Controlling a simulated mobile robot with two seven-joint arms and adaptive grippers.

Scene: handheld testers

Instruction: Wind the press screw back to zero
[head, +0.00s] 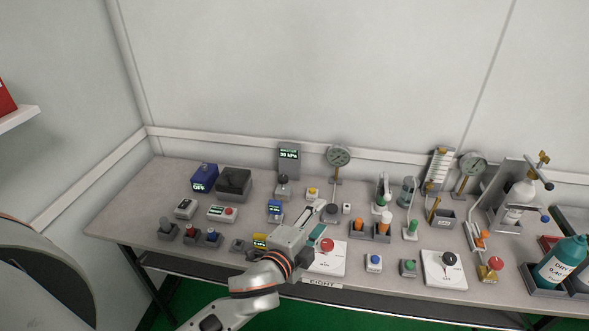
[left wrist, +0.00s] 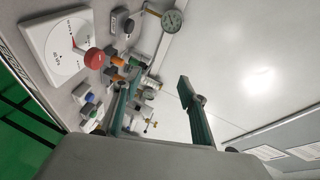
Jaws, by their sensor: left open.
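I cannot tell for sure which part is the press screw. A white plate with printed marks (head: 322,265) carries a red-knobbed handle (head: 327,245) near the front edge. The same plate (left wrist: 58,42) and red knob (left wrist: 95,58) show at the upper left of the left wrist view. A similar plate (head: 436,275) with a black knob (head: 449,259) lies farther right. My left gripper (head: 318,214) is open and empty above the bench, just behind the red-knobbed plate; its fingers (left wrist: 160,100) stand wide apart in the left wrist view. My right gripper does not show.
Two round gauges (head: 338,157) (head: 473,164) stand at the back. A metal stand with a bottle (head: 519,196) is at the right, near a large teal bottle (head: 560,262). Small testers and button boxes crowd the bench (head: 145,212). The space above it is clear.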

